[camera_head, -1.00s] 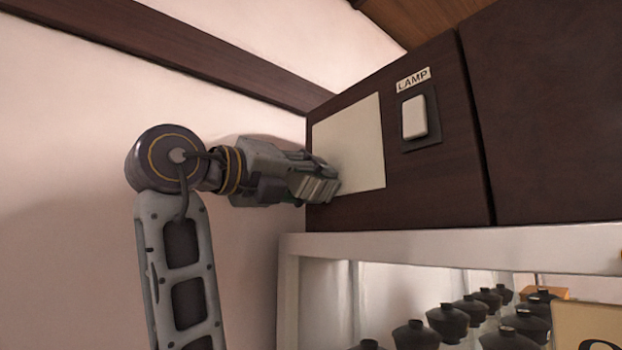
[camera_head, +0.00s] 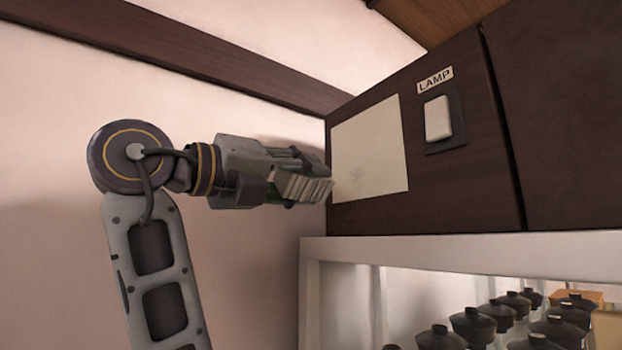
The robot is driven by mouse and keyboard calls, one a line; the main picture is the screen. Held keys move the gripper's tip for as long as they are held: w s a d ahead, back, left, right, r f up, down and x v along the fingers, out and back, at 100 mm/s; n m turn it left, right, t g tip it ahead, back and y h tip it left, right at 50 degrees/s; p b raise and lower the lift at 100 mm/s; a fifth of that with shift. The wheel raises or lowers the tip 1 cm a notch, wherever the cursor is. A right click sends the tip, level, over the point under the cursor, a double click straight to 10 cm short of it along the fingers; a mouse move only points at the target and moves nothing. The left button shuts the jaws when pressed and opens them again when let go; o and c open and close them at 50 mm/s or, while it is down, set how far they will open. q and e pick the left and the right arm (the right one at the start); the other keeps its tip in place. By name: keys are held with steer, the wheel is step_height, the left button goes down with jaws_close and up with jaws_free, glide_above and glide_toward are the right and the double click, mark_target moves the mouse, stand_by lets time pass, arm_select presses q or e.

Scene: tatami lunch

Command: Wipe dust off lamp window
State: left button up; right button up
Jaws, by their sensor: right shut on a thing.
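The lamp window (camera_head: 372,140) is a flat cream panel on the dark wooden cabinet front. A faint grey smudge of dust shows on its lower left part. The switch (camera_head: 438,118) is a pale rocker on a dark plate under a LAMP label (camera_head: 435,80). My right gripper (camera_head: 318,186) is just left of the window's lower left edge, pointing right. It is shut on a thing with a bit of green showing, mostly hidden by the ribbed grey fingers. I cannot tell if it touches the cabinet. My left gripper is out of view.
The dark cabinet (camera_head: 470,190) sits above a white-framed shelf (camera_head: 420,250) holding several dark lidded bowls (camera_head: 473,325). A pale wall with a dark beam (camera_head: 200,50) is behind my arm. The space in front of the window is clear.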

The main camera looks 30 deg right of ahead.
mark_target(281, 175)
steer(key=shift+a, duration=0.2)
stand_by(0.3)
steer(key=shift+s+a, duration=0.15)
steer(key=shift+a, duration=1.25)
steer(key=shift+d, duration=0.25)
steer(key=shift+w+d+b, duration=0.2)
steer(key=shift+d+b, duration=0.25)
steer(key=shift+d, duration=1.7)
steer(key=shift+w+d, duration=0.1)
steer(key=shift+d, duration=0.9)
steer(key=shift+w+d+b, duration=0.1)
steer(key=shift+d+b, duration=0.3)
steer(key=shift+d, duration=0.65)
steer(key=shift+s, duration=0.2)
steer(key=shift+s+d+b, duration=0.1)
steer(key=shift+s+b, duration=0.65)
steer(key=shift+s, duration=1.1)
steer(key=shift+w+d, duration=0.1)
steer(key=shift+w, duration=0.05)
